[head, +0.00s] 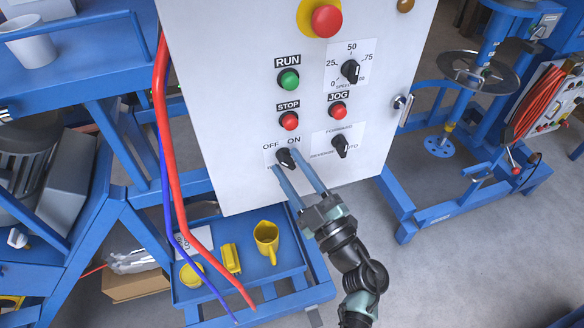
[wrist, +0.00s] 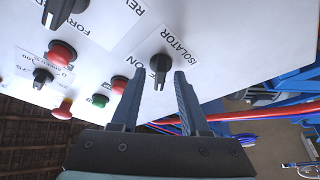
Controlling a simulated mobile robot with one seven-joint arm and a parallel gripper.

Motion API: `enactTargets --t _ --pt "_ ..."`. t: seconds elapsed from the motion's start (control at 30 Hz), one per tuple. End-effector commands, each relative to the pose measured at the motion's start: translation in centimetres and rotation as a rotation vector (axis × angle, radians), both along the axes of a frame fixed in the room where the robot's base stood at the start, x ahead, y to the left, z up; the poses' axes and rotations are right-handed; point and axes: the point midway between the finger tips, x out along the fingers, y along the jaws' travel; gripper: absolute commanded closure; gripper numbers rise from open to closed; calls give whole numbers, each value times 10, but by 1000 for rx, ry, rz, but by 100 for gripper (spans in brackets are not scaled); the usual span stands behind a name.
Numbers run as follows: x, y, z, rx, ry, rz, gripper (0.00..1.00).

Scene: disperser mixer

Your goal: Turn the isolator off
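The isolator is a black rotary knob (head: 285,157) low on the white control panel, with OFF and ON printed above it on the left and right. In the wrist view the knob (wrist: 160,70) sits beside the ISOLATOR label. My gripper (head: 287,162) is open at the panel, with its two blue-grey fingers on either side of the knob. In the wrist view gaps show between the knob and both fingers of my gripper (wrist: 159,75). The fingers partly cover the labels. I cannot tell for certain which setting the knob points at.
The panel (head: 230,120) also carries a green RUN button (head: 288,79), red STOP button (head: 289,121), red JOG button (head: 338,111), speed knob (head: 350,71), direction knob (head: 340,147) and emergency stop (head: 326,21). A red cable (head: 161,110) hangs at left. A blue shelf (head: 273,306) is below.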

Motion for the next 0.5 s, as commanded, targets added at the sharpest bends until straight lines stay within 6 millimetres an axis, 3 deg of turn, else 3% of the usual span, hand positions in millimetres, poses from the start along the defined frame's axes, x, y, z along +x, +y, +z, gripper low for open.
enactTargets --t 0.3,0.5 --pt "-2 -2 -2 2 2 -1 55" --pt "-25 -18 -13 1 3 -6 55"
